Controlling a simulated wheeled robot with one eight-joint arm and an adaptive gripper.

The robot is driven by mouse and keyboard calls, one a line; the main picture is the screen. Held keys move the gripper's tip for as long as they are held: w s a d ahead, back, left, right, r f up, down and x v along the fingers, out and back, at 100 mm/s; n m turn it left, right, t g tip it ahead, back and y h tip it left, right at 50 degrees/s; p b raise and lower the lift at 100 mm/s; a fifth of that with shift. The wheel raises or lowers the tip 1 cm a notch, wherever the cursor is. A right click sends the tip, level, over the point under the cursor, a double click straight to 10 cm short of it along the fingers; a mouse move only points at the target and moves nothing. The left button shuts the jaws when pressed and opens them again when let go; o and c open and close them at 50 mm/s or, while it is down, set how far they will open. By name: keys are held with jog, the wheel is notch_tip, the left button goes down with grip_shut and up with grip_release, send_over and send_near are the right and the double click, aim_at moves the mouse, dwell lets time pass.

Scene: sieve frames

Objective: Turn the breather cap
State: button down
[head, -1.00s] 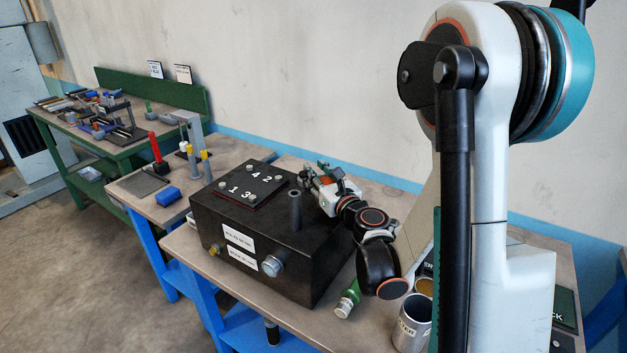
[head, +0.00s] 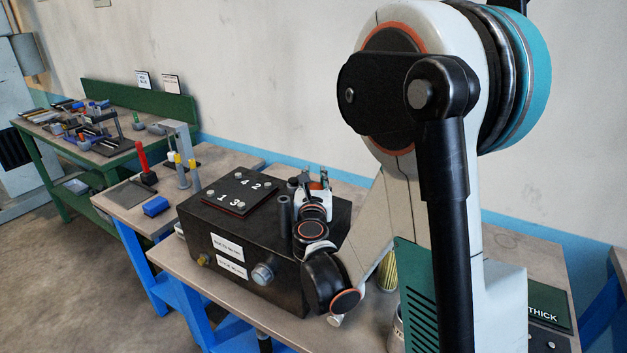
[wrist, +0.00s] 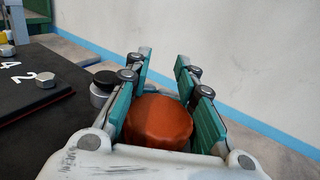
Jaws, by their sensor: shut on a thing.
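An orange-brown round cap (wrist: 158,122), which I take to be the breather cap, sits between the teal finger pads of my gripper (wrist: 163,60) in the wrist view. The pads are against its two sides, and its underside is hidden. In the head view my gripper (head: 314,184) is over the back right part of the black box (head: 222,222).
A black-topped metal fitting (wrist: 103,84) stands just left of my fingers, near the numbered plate (wrist: 40,98). An upright dark tube (head: 284,216) stands on the box close to my wrist. A blue block (head: 155,206) lies on the bench at left.

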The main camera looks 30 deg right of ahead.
jog(key=shift+s, duration=0.1)
jog(key=c, duration=1.2)
grip_release()
jog(key=shift+c, duration=0.2)
